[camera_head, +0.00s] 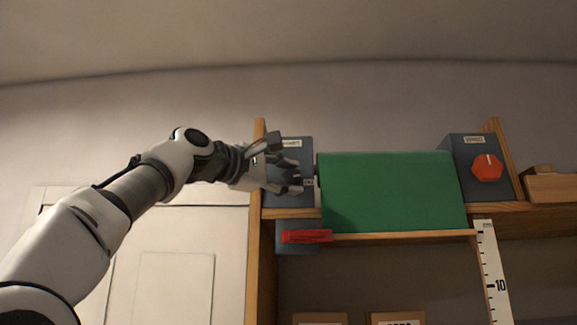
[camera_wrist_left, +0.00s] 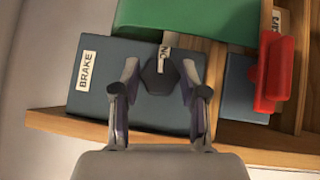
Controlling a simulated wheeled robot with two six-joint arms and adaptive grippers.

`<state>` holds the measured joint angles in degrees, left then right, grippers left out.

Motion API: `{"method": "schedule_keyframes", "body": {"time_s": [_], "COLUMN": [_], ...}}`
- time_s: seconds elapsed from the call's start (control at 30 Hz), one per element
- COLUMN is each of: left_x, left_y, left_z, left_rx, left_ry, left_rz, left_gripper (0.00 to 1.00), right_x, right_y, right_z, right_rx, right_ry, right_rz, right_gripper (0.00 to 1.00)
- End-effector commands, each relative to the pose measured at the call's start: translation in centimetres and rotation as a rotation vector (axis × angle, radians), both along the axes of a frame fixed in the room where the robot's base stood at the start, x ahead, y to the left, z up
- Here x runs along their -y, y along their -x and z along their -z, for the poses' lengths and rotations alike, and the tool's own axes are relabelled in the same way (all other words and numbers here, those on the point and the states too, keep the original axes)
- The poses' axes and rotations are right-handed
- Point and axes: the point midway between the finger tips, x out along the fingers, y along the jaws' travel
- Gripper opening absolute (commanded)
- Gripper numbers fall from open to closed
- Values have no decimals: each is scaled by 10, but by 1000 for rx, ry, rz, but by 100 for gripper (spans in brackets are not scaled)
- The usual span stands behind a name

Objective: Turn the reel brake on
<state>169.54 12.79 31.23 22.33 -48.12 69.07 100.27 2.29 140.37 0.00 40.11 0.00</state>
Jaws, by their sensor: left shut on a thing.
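The reel brake is a dark grey box (camera_head: 300,200) at the upper left of the shelf; in the left wrist view the box (camera_wrist_left: 95,105) bears a white BRAKE label (camera_wrist_left: 87,70). A dark, roughly hexagonal knob (camera_wrist_left: 158,80) sits on its face, beside a white ON label (camera_wrist_left: 164,48). My left gripper (camera_head: 291,168) is at this box, and in the left wrist view its two fingers (camera_wrist_left: 160,88) are shut on the knob from both sides. In the head view the fingers largely hide the knob. My right gripper is not in view.
A green panel (camera_head: 393,190) is right of the brake box. A red lever (camera_head: 306,236) on a small grey box is just below. Another grey box with a red knob (camera_head: 487,167) stands at the right. A white scale (camera_head: 491,270) hangs below it.

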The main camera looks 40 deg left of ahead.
Motion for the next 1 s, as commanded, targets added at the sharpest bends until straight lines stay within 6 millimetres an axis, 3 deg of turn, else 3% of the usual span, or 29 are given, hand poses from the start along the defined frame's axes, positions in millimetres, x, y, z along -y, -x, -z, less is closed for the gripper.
{"method": "schedule_keyframes", "body": {"time_s": [0.53, 0.57, 0.6, 1.0], "left_x": [-2, -2, -2, -1], "left_y": [3, 3, 3, 1], "left_z": [-5, -5, -5, -2], "left_rx": [1, 1, 0, -7], "left_ry": [-22, -22, -22, -22], "left_rz": [-6, -6, -6, -3], "left_gripper": [8, 54, 67, 67], "right_x": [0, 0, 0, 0], "right_y": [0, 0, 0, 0], "right_z": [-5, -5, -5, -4], "right_rx": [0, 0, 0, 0], "right_ry": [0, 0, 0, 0], "right_rz": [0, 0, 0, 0], "right_gripper": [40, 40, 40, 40]}}
